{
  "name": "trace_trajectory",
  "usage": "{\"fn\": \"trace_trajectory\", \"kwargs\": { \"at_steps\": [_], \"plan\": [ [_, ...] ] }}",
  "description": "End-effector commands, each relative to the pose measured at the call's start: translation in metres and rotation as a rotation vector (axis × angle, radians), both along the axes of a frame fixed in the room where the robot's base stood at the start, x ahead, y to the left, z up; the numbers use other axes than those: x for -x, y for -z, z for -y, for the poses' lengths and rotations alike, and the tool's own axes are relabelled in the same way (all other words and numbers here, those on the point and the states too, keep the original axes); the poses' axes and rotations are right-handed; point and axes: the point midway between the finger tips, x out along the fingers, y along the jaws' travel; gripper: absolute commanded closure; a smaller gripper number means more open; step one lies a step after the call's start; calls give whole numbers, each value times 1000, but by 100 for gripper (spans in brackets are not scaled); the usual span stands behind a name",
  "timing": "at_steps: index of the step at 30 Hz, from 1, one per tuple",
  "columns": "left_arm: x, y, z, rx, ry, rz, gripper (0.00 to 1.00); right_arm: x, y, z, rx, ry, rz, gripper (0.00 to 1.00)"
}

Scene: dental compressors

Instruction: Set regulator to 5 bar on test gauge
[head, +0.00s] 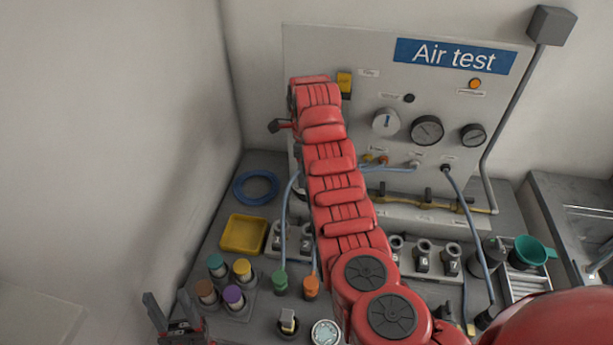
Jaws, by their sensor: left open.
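The grey Air test panel (510,115) stands against the back wall. A pale round dial or knob with a blue mark (386,121), possibly the regulator, sits left of a large dark-faced gauge (427,130). A smaller dark gauge (473,134) is at the right. Their readings and small labels are too small to read. My left gripper (174,312) is open and empty at the lower left, far from the panel. My right arm reaches up across the panel's left part, left of the round dial. Its gripper is hidden behind the arm.
Blue hoses run down from the panel. My right arm hides the bench's middle.

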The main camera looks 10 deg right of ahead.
Motion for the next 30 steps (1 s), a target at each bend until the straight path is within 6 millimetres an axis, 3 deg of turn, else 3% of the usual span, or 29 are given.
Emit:
{"fn": "trace_trajectory", "kwargs": {
  "at_steps": [1, 12, 30],
  "plan": [
    [0, 11, 0, 0, 0, 0, 50, -1, 5, -2, -1, 39, 3, 91],
    [0, 51, 0, 0, 0, 0, 50, -1, 3, -1, -4, 389, 2, 91],
    [0, 67, 0, 0, 0, 0, 50, -1, 0, 1, 1, 817, 1, 91]
  ]
}}
